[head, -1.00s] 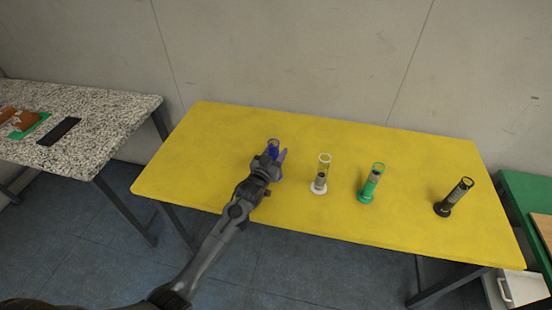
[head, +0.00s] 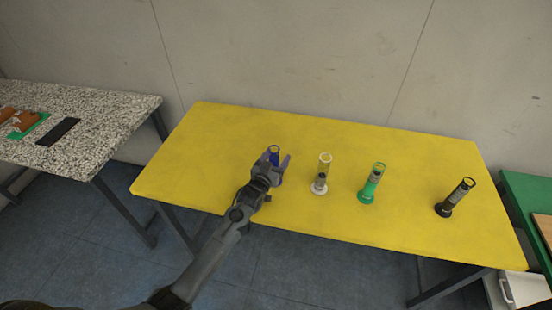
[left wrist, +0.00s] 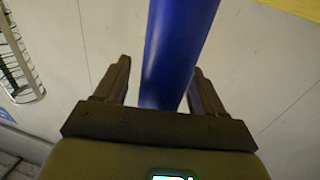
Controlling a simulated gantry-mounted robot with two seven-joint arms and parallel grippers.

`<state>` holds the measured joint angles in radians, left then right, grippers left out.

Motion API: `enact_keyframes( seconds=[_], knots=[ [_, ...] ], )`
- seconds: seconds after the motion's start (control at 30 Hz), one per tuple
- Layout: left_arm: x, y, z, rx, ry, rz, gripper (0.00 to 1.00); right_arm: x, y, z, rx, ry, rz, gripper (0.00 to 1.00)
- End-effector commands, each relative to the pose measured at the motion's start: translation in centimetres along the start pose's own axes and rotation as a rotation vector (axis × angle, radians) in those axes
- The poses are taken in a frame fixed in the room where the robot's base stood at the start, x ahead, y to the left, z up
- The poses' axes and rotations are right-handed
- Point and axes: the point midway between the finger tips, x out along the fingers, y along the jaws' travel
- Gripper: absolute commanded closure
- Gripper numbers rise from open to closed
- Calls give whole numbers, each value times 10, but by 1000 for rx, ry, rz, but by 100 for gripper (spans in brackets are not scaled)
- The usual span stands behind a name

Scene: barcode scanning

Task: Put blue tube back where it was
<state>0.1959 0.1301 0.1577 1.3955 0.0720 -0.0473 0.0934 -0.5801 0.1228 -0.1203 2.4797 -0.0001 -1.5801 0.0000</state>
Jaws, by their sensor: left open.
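The blue tube (head: 274,152) stands in a holder on the left part of the yellow table (head: 210,150), partly hidden by my left gripper. My left gripper (head: 277,162) is open, with a finger on either side of the tube. The tube's lower end is hidden behind the gripper in the head view. My right gripper is not in view.
A white tube (head: 323,172), a green tube (head: 372,182) and a black tube (head: 455,198) stand to the right on the yellow table. A speckled table (head: 95,120) is at the left, and a green table (head: 520,190) at the right. The table's far left is clear.

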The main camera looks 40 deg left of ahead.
Motion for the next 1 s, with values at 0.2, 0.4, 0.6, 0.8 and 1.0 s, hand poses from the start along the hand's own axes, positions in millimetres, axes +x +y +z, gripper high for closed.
enact_keyframes(
  seconds=[0.2,0.4,0.6,0.8,1.0],
  knots=[
    [-4,0,-3,0,-1,0,30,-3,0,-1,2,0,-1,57],
    [-30,0,-3,0,-3,0,30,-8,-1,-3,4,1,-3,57],
    [-68,0,-4,0,-2,0,30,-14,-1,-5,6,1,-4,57],
    [-99,0,-3,0,-1,1,30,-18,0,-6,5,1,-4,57],
    [-118,2,-2,2,-15,4,30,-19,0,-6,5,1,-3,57]
  ],
)
